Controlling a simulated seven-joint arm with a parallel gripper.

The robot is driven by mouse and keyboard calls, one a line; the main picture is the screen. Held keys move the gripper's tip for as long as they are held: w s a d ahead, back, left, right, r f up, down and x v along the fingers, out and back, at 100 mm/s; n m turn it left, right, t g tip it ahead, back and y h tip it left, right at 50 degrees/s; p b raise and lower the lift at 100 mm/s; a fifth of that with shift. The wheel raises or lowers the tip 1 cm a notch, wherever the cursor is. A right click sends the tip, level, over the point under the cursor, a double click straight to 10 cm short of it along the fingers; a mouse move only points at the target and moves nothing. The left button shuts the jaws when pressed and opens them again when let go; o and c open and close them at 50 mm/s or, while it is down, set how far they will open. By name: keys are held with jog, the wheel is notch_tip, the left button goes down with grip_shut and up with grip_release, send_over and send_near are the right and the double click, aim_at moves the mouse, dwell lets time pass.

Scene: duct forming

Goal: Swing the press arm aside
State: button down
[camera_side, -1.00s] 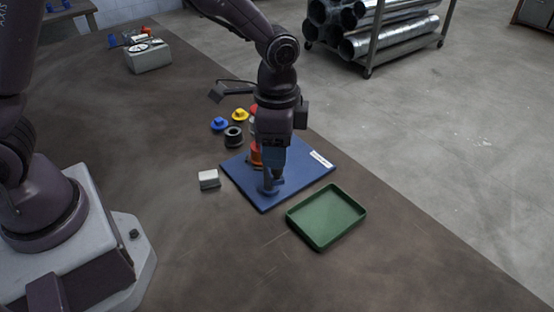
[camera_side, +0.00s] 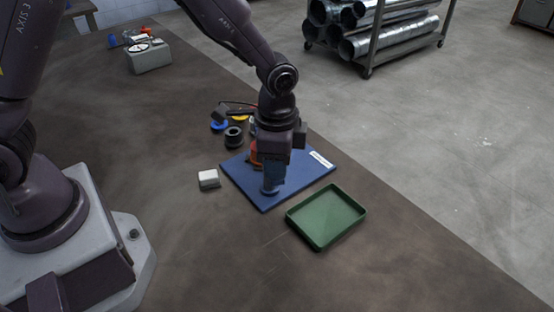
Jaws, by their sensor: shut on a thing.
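A blue board (camera_side: 305,182) with a white label lies on the brown bench. A small blue-grey upright part (camera_side: 271,190), which looks like part of the press arm, stands on the board's near half. My gripper (camera_side: 273,180) points straight down over it and is shut on it. The fingertips and the grip itself are too small and blended to see clearly. An orange part (camera_side: 254,155) stands on the board just behind and left of my gripper, partly hidden by it. The rest of the press arm cannot be made out.
A green tray (camera_side: 290,222) lies right of the board. A white block (camera_side: 208,179) sits to the left. A black ring (camera_side: 233,136), a blue piece (camera_side: 219,125) and a yellow piece (camera_side: 240,118) lie behind. The front bench is clear.

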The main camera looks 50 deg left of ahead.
jog(key=s+a+m, duration=0.3)
jog(key=a+m, duration=0.6)
jog(key=m, duration=0.9)
jog(key=shift+s, duration=0.2)
jog(key=shift+a, duration=0.1)
dwell(0.6)
jog(key=c, duration=0.9)
grip_release()
jog(key=shift+r, duration=0.1)
notch_tip(320, 180, up, 13)
jog(key=shift+f, duration=0.1)
